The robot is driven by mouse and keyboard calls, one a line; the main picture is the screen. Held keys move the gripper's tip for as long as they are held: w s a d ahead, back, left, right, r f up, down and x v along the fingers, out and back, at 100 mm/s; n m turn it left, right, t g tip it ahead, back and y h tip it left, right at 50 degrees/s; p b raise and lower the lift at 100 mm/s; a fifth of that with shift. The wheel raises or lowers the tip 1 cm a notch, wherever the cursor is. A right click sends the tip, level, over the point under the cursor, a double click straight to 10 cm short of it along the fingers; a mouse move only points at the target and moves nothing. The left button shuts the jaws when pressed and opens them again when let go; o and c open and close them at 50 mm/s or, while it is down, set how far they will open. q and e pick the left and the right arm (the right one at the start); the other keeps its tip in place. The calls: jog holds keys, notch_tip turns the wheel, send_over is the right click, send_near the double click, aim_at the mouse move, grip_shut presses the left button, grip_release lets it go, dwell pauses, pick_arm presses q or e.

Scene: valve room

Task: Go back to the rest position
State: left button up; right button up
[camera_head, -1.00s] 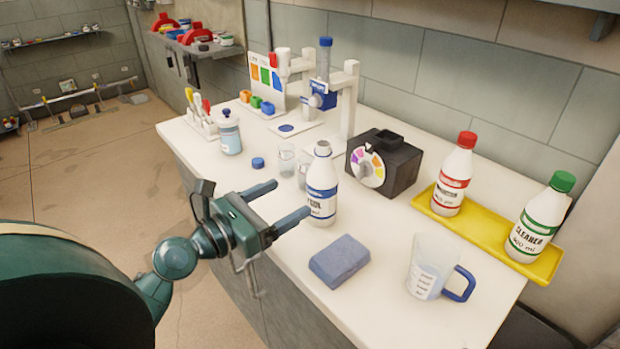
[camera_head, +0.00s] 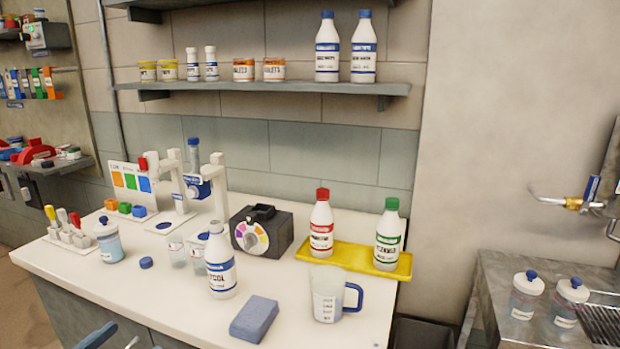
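The tips of my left gripper (camera_head: 112,342) show at the bottom left edge, in front of the counter. Two blue fingers stand apart with nothing visible between them. The rest of that arm is out of the picture. My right gripper is not in view. An uncapped white bottle with a blue label (camera_head: 220,265) stands upright on the white counter (camera_head: 180,318), apart from the fingers. A blue cap (camera_head: 146,262) lies on the counter to its left.
A blue sponge (camera_head: 254,319) and a measuring jug (camera_head: 327,294) are near the counter's front edge. Red-capped (camera_head: 321,228) and green-capped (camera_head: 388,236) bottles stand on a yellow tray (camera_head: 350,257). A black dial box (camera_head: 262,231) stands behind. A metal sink unit (camera_head: 510,262) is at right.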

pick_arm(q)
jog(key=s+d+f+m+g+p, duration=0.1)
jog(key=d+f+m, duration=0.4)
jog(key=m, duration=0.6)
jog(key=s+d+f+m+g+y+p, duration=0.1)
jog(key=s+d+f+m+g, duration=0.2)
jog(key=s+f+m, duration=0.3)
jog(key=s+d+f+m+g+y+p, duration=0.1)
jog(key=s+d+f+m, duration=0.3)
jog(key=f+m, duration=0.5)
jog(key=d+m+g, duration=0.1)
jog(key=d+m, duration=0.1)
jog(key=m, duration=0.6)
jog(key=shift+d+f+p, duration=0.2)
jog(key=shift+d+p, duration=0.1)
jog(key=shift+d, duration=0.05)
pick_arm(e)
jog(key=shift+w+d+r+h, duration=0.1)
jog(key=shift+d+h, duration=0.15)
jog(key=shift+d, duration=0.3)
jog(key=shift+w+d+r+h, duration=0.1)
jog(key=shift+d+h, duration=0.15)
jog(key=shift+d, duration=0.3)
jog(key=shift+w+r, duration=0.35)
